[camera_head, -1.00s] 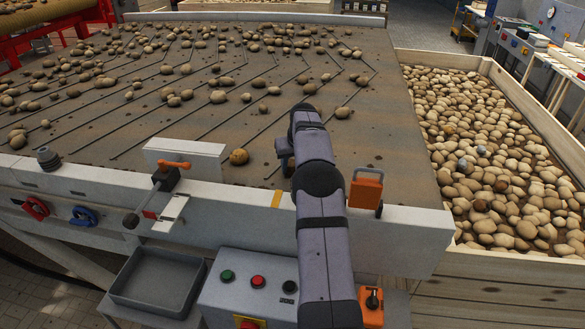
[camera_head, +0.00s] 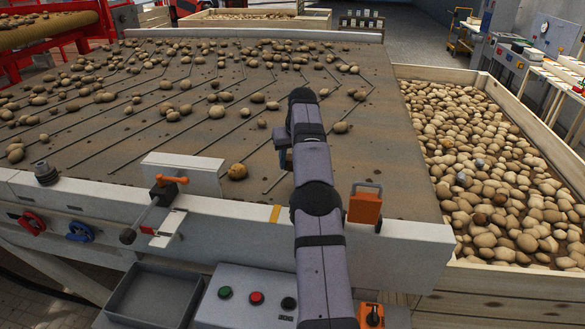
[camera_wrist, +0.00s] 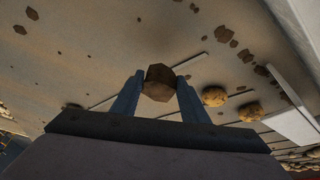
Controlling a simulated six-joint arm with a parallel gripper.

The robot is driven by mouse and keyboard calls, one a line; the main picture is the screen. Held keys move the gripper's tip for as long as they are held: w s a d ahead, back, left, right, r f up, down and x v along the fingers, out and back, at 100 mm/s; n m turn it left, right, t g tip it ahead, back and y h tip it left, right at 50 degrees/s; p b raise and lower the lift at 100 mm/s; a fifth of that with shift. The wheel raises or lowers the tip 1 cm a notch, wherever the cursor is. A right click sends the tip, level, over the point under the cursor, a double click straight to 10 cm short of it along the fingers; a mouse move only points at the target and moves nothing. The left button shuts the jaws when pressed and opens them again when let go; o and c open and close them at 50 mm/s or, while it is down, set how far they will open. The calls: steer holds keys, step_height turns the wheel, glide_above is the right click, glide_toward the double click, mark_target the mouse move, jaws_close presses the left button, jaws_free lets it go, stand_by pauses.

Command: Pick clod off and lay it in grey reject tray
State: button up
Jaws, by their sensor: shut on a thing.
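In the wrist view my gripper (camera_wrist: 158,92) has its two blue fingers closed on a dark brown, angular clod (camera_wrist: 159,75). The clod sits between the fingertips, with the belt surface behind it; the gap to the belt is hard to judge. In the head view my arm hides the clod, and only a little of my gripper (camera_head: 284,152) shows left of the arm. The grey reject tray (camera_head: 150,297) is at the lower left, below the belt's front edge, and looks empty.
Potatoes lie across the sorting belt (camera_head: 240,145), one (camera_head: 238,172) near its front edge. An orange-handled lever (camera_head: 160,205) stands on the front rail between belt and tray. A control box (camera_head: 250,295) is right of the tray. A full potato crate (camera_head: 530,110) stands at right.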

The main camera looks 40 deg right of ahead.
steer(key=shift+r+p, duration=0.4)
steer(key=shift+r, duration=0.65)
steer(key=shift+a, duration=0.1)
